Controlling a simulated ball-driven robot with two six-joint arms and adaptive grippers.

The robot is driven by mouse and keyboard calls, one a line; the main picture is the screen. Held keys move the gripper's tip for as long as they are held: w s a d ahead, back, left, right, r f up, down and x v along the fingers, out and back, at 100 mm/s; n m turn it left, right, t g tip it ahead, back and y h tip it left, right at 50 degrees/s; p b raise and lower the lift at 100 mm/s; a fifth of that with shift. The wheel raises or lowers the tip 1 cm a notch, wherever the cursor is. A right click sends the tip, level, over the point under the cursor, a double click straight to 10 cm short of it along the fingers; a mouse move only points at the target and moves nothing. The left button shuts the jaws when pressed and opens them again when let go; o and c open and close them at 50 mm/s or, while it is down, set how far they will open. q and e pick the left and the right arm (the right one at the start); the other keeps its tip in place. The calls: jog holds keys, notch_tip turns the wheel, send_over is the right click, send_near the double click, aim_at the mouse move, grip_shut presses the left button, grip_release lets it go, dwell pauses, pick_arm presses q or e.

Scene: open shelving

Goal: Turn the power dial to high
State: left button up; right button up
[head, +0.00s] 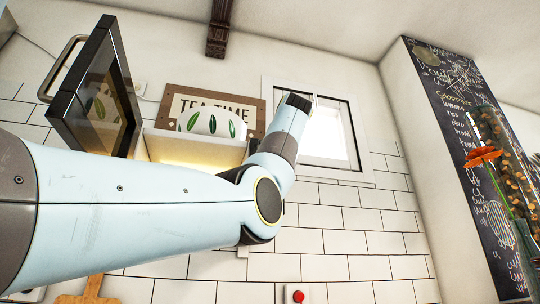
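No power dial can be made out in the head view. A dark-framed glass door (66,115) with a metal handle stands swung open at the left, beside a pale, warmly lit box (205,151). My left arm crosses in front of the box and hides its lower part and whatever is on it there. This arm bends at a dark joint and points up to a dark end in front of the window. No fingers of my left gripper can be made out, and my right gripper is out of view.
A white item with green leaves (212,124) shows above the box, before a "TEA TIME" sign (178,101). A red button (298,296) is on the tiled wall at the bottom. An orange flower (482,157) and a chalkboard (455,110) stand at right.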

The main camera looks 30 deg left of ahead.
pick_arm(q)
jog(key=shift+f, duration=0.15)
jog(key=o, duration=1)
jog(key=shift+w, duration=0.1)
jog(key=shift+o, duration=0.2)
jog(key=v, duration=1.2)
